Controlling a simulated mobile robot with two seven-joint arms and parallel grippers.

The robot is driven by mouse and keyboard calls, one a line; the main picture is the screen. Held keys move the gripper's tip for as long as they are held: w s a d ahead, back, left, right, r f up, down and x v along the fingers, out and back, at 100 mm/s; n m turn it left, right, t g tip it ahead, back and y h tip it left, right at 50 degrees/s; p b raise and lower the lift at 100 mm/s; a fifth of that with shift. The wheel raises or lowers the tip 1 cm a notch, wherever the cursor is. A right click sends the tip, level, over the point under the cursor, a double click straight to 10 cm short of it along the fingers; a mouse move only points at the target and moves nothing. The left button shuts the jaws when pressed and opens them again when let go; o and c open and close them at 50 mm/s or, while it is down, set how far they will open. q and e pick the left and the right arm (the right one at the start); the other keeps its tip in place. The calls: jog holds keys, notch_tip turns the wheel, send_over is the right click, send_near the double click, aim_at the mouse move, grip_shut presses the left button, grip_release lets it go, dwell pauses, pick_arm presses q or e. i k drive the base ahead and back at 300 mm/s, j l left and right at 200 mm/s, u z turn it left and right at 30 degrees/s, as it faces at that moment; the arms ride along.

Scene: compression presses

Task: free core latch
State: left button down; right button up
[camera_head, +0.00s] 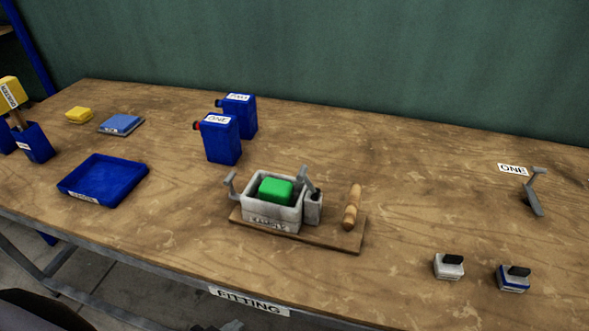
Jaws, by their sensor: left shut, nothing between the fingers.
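A grey box-shaped press (272,219) stands on a wooden board (338,236) near the middle of the table. A green block (275,190) sits inside its open top. A grey lever (231,184) rises at its left side and another lever (303,179) at its right, beside a small grey housing (313,208). Which part is the core latch I cannot tell. My left gripper (232,326) barely shows at the bottom edge, below the table front, shut, empty and apart from the press. My right gripper is out of view.
A wooden roller (352,206) lies on the board's right end. Two blue canisters (221,140) stand behind the press. A blue tray (103,181) is at left. Table between is clear.

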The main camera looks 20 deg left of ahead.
aim_at(301, 175)
jog(key=k+j+z, duration=0.15)
jog(key=j+z, duration=0.15)
jog(key=k+j+z, duration=0.25)
jog(key=j, duration=0.15)
jog(key=k+j+z, duration=0.15)
jog(key=j+z, duration=0.15)
